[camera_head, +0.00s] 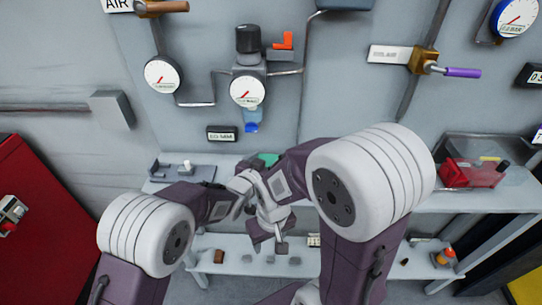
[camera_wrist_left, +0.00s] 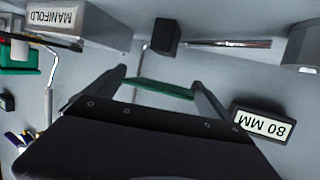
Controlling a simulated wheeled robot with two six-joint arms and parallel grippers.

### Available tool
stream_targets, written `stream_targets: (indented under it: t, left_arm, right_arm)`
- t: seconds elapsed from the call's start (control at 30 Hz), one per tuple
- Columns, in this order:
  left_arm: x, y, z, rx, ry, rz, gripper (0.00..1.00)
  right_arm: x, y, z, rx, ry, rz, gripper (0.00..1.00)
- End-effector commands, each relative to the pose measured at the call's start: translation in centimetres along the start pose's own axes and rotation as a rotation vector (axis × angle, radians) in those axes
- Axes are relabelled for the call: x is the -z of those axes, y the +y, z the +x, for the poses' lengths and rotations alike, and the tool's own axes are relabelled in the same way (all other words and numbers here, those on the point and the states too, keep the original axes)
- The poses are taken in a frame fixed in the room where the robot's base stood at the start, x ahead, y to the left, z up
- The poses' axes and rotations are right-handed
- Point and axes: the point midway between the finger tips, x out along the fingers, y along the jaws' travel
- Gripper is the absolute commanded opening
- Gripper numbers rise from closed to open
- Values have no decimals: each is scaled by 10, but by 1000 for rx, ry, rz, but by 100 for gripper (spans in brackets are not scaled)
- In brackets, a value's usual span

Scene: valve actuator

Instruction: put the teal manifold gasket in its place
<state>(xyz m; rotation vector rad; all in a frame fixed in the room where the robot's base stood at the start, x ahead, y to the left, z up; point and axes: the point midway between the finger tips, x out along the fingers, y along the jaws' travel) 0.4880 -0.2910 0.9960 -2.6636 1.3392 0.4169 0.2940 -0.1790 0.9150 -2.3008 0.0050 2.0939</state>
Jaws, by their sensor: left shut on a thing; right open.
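The teal manifold gasket (camera_wrist_left: 163,89) is a thin flat piece held edge-on between the two fingers of my left gripper (camera_wrist_left: 160,92) in the left wrist view. In the head view a teal patch of the gasket (camera_head: 268,159) shows just beyond my left gripper (camera_head: 255,168), above the upper shelf; the rest is hidden by my arms. A block with an upside-down MANIFOLD label (camera_wrist_left: 55,17) is at the upper left of the left wrist view, apart from the gasket. My right gripper (camera_head: 268,240) hangs lower, open, pointing down in front of the shelves.
Gauges (camera_head: 247,90), pipes and a black knob (camera_head: 248,39) are on the grey wall. A plate marked 80 MM (camera_wrist_left: 263,126) is right of my left fingers. A green part (camera_wrist_left: 18,58) is at left.

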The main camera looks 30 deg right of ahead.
Motion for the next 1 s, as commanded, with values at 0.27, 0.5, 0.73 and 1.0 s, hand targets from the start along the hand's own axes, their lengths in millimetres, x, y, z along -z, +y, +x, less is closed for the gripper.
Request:
stream_targets:
  t: [0.27, 0.5, 0.73, 1.0]
  left_arm:
    - [-38, 6, 5, -11, 1, 4, 55]
    - [-38, 6, 5, -11, 1, 4, 55]
    - [-44, 6, 7, -12, 1, 4, 55]
    - [-43, 6, 6, -11, 0, 4, 100]
  right_arm:
    - [-3, 0, 27, 0, -1, 0, 51]
    - [-3, 0, 25, 0, 0, 0, 51]
    - [-4, 1, 32, 0, 0, 0, 51]
    - [-4, 1, 31, 0, 0, 0, 51]
